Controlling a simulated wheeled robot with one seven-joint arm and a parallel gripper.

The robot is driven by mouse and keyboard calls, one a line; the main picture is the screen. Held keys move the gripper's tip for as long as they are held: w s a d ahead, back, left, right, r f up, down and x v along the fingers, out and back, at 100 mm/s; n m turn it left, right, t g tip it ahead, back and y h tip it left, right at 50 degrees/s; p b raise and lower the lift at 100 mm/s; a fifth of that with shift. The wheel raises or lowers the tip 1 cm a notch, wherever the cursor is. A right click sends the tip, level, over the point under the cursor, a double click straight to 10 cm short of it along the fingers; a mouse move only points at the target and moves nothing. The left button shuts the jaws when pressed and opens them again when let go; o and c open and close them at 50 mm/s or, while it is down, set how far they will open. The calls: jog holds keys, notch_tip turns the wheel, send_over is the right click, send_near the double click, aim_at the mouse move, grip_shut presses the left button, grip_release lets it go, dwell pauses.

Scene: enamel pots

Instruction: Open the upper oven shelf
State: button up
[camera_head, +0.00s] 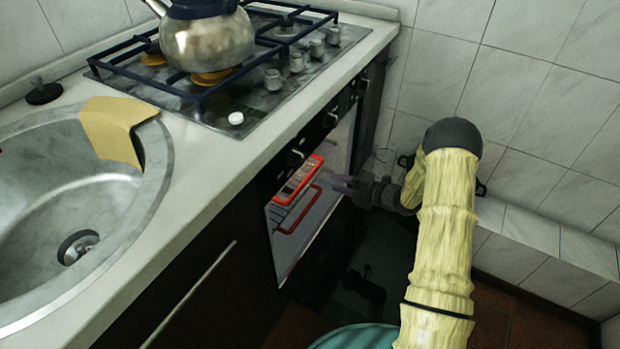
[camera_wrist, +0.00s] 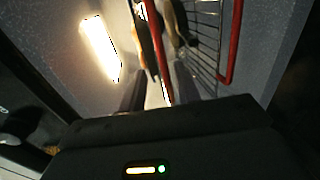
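The oven (camera_head: 312,206) under the hob shows its lit interior. The upper shelf (camera_head: 298,179) has a bright red-orange edge, and a second red-edged shelf (camera_head: 293,216) is below it. My gripper (camera_head: 333,183) is in front of the oven opening, to the right of the upper shelf, with its fingers toward it. In the wrist view, the fingers of my gripper (camera_wrist: 160,88) are apart, with a red bar (camera_wrist: 158,62) running into the gap between them. Whether they touch it is not clear. Another red bar (camera_wrist: 235,45) and wire rack (camera_wrist: 205,45) lie to the right.
A counter with a sink (camera_head: 60,215) and a gas hob (camera_head: 265,95) carrying a metal kettle (camera_head: 207,42) is above and left. A dark cabinet with a bar handle (camera_head: 195,290) is left of the oven. A tiled wall (camera_head: 535,110) is at right.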

aim_at(310, 174)
jog(key=b+x, duration=0.2)
jog(key=x, duration=0.8)
jog(key=shift+f+b, duration=0.1)
jog(key=shift+b, duration=0.2)
jog(key=shift+w+a, duration=0.1)
jog(key=shift+a, duration=0.35)
jog(key=shift+d, duration=0.15)
grip_shut()
